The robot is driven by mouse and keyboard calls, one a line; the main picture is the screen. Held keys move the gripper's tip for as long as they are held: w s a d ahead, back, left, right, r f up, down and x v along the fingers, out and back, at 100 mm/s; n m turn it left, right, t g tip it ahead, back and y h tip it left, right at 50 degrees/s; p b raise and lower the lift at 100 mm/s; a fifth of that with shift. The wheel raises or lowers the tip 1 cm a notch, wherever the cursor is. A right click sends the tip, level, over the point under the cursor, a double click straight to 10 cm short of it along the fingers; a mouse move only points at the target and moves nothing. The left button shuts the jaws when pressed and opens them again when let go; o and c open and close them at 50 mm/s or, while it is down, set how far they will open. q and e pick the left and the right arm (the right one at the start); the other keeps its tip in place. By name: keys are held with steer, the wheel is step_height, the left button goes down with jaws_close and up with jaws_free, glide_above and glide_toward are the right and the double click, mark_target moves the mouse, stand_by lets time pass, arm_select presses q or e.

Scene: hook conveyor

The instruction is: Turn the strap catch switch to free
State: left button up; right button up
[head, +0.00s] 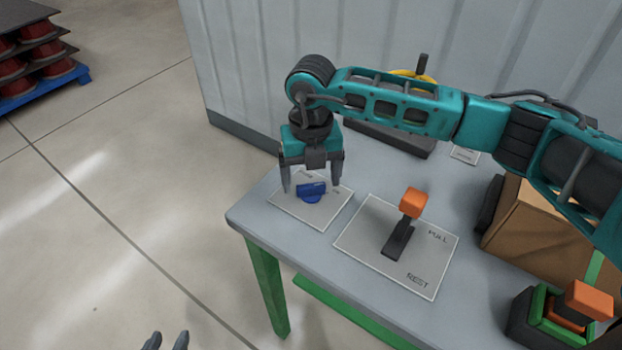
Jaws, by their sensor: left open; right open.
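The blue switch (309,194) sits on a pale label plate (331,212) at the table's near left corner. Small markings on that plate are too small to read. My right gripper (312,186) is open and points down over the switch, one finger to either side of it in the picture. I cannot tell whether the fingers touch it. My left gripper (167,342) is open and empty at the bottom edge, over the floor, with only its fingertips showing.
A lever with an orange handle (413,203) stands on a plate marked PULL and REST, right of the switch. A cardboard box (540,232) and a green-and-black unit with an orange top (588,301) are further right. A ribbed wall stands behind the table (268,233).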

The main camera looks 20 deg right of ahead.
steer(key=shift+f, duration=0.85)
arm_select(q)
steer(key=shift+w, duration=0.1)
steer(key=shift+r, duration=0.1)
steer(key=shift+w, duration=0.15)
arm_select(e)
steer(key=shift+c, duration=0.2)
steer(key=shift+c, duration=1.4)
steer(key=c, duration=0.7)
steer(key=shift+c, duration=0.2)
